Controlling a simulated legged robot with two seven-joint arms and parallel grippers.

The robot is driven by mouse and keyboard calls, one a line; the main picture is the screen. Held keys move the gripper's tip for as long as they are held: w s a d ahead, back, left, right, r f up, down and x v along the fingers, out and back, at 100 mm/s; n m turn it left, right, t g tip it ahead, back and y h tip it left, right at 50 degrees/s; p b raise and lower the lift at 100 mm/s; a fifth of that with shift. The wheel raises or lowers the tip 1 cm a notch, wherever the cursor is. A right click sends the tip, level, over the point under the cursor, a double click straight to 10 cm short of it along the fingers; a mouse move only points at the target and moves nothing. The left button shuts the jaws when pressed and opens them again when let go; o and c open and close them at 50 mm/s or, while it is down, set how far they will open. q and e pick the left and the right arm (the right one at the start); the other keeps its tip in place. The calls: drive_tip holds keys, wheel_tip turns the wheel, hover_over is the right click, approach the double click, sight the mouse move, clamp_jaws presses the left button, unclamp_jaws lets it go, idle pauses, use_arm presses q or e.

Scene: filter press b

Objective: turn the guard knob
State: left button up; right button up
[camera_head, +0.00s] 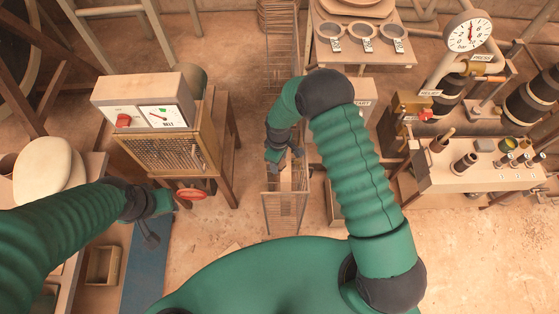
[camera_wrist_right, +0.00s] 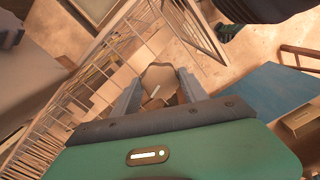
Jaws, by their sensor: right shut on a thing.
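The guard knob (camera_wrist_right: 159,84) is a tan, lobed knob with a pale line mark on its face. It sits between the two grey fingers of my right gripper (camera_wrist_right: 160,92) in the right wrist view, and the gripper is shut on it. In the head view my right gripper (camera_head: 284,158) points down at the wire mesh guard (camera_head: 284,212), and the knob cannot be made out there. The mesh also shows in the right wrist view (camera_wrist_right: 125,50). My left gripper (camera_head: 150,236) is at lower left, away from the guard; its opening is unclear.
A belt control box (camera_head: 145,103) with a red knob stands on a mesh-fronted cabinet (camera_head: 170,150) at left. A bench with bottles (camera_head: 480,172) and a pressure gauge (camera_head: 467,31) stand at right. Open floor lies at lower right.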

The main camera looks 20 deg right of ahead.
drive_tip(key=shift+w+a+r+m, duration=0.1)
drive_tip(key=shift+w+m, duration=0.05)
drive_tip(key=shift+m, duration=0.35)
drive_tip(key=shift+w+a+m, duration=0.1)
drive_tip(key=shift+m, duration=0.4)
drive_tip(key=shift+w, duration=0.1)
drive_tip(key=o, duration=1.1)
drive_tip(key=shift+o, duration=1.3)
wheel_tip(320, 180, up, 17)
drive_tip(key=shift+f, duration=0.2)
